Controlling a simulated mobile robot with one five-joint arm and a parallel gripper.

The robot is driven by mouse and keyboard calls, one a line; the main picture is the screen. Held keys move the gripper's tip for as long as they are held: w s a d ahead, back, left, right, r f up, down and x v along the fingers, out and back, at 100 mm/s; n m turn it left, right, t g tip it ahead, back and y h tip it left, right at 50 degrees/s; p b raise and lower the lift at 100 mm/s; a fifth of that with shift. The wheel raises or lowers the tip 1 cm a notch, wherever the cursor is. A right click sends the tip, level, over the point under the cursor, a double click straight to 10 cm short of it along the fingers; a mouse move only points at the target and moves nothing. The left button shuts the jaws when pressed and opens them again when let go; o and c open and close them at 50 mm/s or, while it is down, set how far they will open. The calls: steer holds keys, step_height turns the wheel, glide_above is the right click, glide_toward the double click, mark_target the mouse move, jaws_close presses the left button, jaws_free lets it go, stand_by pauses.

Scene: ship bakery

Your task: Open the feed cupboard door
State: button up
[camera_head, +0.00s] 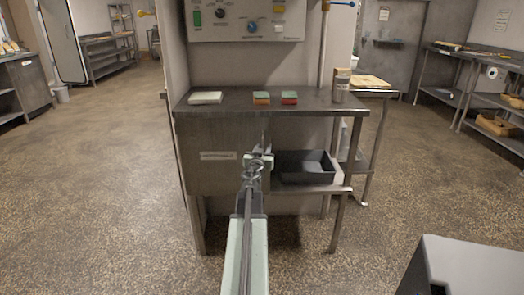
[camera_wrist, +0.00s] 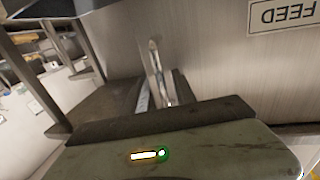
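The feed cupboard door (camera_head: 215,172) is a plain grey metal panel under the left part of the steel table. It looks shut, flush with the table front. A small label (camera_head: 218,155) sits on it; the wrist view shows it upside down, reading FEED (camera_wrist: 294,17). A slim shiny upright bar, seemingly the door handle (camera_wrist: 154,60), stands near the door's edge in the wrist view. My gripper (camera_head: 258,160) is at the door's right edge, with its fingertips close to the bar. Whether the fingers touch or grip it is unclear.
A dark grey tray (camera_head: 305,167) lies on the lower shelf just right of my gripper. A grey box (camera_head: 470,265) stands front right. The floor at left is clear.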

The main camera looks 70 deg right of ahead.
jaws_close()
steer(key=shift+s, duration=0.2)
stand_by(1.0)
